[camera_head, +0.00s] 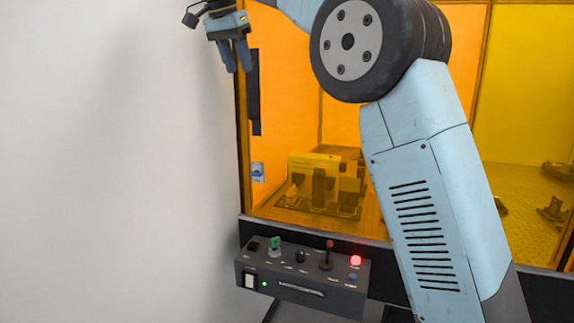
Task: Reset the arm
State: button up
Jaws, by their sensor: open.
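My gripper (236,62) is at the upper left, near the left frame of the orange enclosure. Its two blue fingers point down and are a little apart, with nothing seen between them. My arm, in light blue with a dark round joint, rises across the right half of the view and bends left at the top. The link between that joint and the gripper is partly cut off by the top edge.
A dark control box (300,284) with a green key-like knob (274,246), a red-topped lever (327,255) and a lit red lamp (356,260) sits below the gripper. Behind the orange panel (285,120) stands an instrument (318,185). A bare pale wall (100,160) fills the left.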

jog(key=s+d+f+n+y, duration=0.1)
jog(key=s+d+f+n, duration=0.3)
jog(key=d, duration=0.8)
jog(key=s+d+f+m, duration=0.15)
jog(key=s+d, duration=0.45)
jog(key=d, duration=0.7)
jog(key=s+d+f+n, duration=0.1)
jog(key=s+d+f, duration=0.3)
jog(key=s+f, duration=0.2)
jog(key=s+d+f+n+t, duration=0.1)
jog(key=s+d+f, duration=0.3)
jog(key=s+f, duration=0.3)
jog(key=s+d+f+n+y, duration=0.1)
jog(key=s+d+f, duration=0.3)
jog(key=s+f, duration=0.3)
notch_tip(320, 180, down, 2)
jog(key=shift+d+f+t, duration=0.2)
jog(key=shift+t, duration=0.2)
jog(key=shift+o, duration=0.3)
jog(key=shift+s, duration=0.1)
